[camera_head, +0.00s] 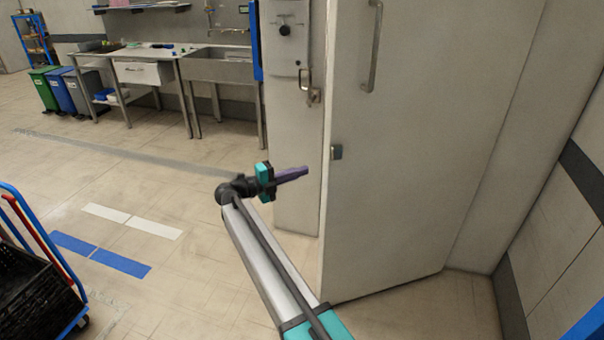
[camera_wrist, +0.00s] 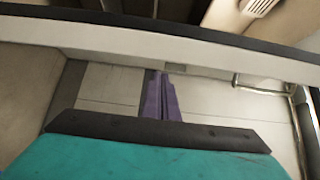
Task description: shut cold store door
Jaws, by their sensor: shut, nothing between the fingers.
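The cold store door (camera_head: 425,150) is a tall pale panel in the head view, with a long vertical handle (camera_head: 374,45) and a small grey latch piece (camera_head: 336,152) by its left edge. It appears to stand out at an angle, its left edge in front of the pale post (camera_head: 297,150). My gripper (camera_head: 300,172) is shut and empty, just left of the door's edge, its purple fingers pointing towards it. In the wrist view the shut fingers (camera_wrist: 162,98) reach towards a pale band across the picture; whether they touch it cannot be told.
The post carries a control box (camera_head: 285,35) and a metal catch (camera_head: 313,95). A sink bench (camera_head: 222,68) and several bins (camera_head: 75,90) stand at the back left. A trolley with a black crate (camera_head: 35,290) stands at the lower left. The floor between is clear.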

